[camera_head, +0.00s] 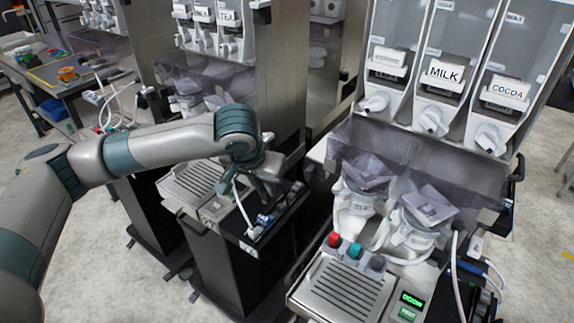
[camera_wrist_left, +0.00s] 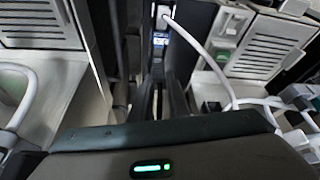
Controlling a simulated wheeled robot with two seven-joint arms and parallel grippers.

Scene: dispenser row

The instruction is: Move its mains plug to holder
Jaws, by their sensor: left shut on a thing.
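My left gripper (camera_head: 266,193) is low over the black cabinet top beside the middle dispenser's grille. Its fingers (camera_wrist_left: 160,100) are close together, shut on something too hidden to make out. A white plug-like piece (camera_wrist_left: 165,16) with a white cable (camera_wrist_left: 210,60) lies beyond the fingertips in the left wrist view. A blue connector piece (camera_wrist_left: 160,40) is beside it. In the head view the cable (camera_head: 240,204) runs down to a white piece (camera_head: 254,232) on the cabinet top, near blue pieces (camera_head: 264,219). I cannot tell which part is the holder. My right gripper is out of view.
The right dispenser (camera_head: 345,290) has MILK and COCOA hoppers, a grille, coloured knobs and loose cables at its right. The middle dispenser's panel (camera_head: 280,60) rises behind my left arm. A table with coloured items (camera_head: 70,72) stands at far left. The floor (camera_head: 130,270) is clear at lower left.

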